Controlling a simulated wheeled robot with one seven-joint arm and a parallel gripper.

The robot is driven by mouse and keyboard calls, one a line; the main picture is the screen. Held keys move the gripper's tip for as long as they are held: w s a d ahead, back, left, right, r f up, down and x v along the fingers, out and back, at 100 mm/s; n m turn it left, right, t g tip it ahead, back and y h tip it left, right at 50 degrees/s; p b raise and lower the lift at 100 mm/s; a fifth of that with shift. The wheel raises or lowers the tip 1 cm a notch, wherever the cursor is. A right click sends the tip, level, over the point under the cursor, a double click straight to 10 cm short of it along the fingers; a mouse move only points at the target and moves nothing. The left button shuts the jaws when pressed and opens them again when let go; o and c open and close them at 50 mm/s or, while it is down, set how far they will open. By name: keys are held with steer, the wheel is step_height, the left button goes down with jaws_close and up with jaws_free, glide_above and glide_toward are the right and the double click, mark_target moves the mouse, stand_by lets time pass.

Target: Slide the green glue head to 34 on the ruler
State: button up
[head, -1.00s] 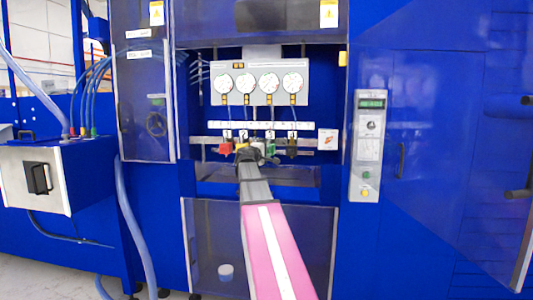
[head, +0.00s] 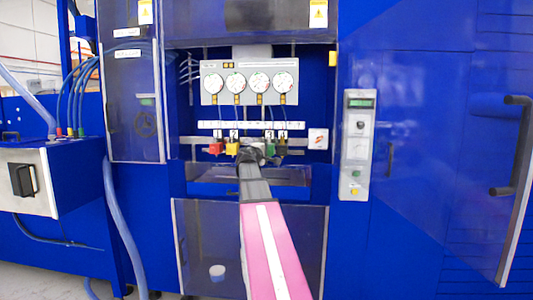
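A white ruler strip (head: 252,125) runs across the machine's recess below the gauges; its numbers are too small to read. Several glue heads hang in a row below it: a red head (head: 216,147) at the left, a yellow head (head: 232,148) beside it, and a dark head (head: 281,146) at the right. The green glue head is mostly hidden behind my gripper, between the yellow and dark heads. My gripper (head: 250,153) reaches into the row just right of the yellow head. Its fingers are too small and dark to show whether they are open or touching anything.
A panel with several round gauges (head: 249,82) stands above the ruler, with cables hanging to the heads. A clear door (head: 137,90) stands at the left of the recess, and a control panel (head: 358,145) at the right. A lower clear panel (head: 205,245) is below.

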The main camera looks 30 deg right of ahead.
steer(key=v, duration=1)
steer(key=shift+s+a, duration=0.25)
steer(key=shift+a, duration=0.05)
steer(key=shift+f, duration=0.1)
steer(key=s+a+f+m+g+y, duration=0.1)
steer(key=s+a+f+y, duration=0.2)
steer(key=f, duration=0.8)
steer(key=a+f+m+g+y, duration=0.15)
steer(key=a+f, duration=0.35)
steer(key=f, duration=0.5)
steer(key=s+a+f+m+g+y, duration=0.1)
steer(key=s+a+f+g+y, duration=0.2)
steer(key=f, duration=0.8)
steer(key=s+a+f+m+g+y, duration=0.1)
steer(key=s+a+f+g+y, duration=0.1)
steer(key=s+a+f, duration=0.4)
steer(key=s+a+f+m+g+y, duration=0.2)
steer(key=s+a+f+y, duration=0.3)
steer(key=a+f, duration=0.5)
step_height(320, 180, down, 4)
steer(key=s, duration=0.2)
steer(key=shift+s, duration=0.3)
steer(key=shift+y, duration=0.25)
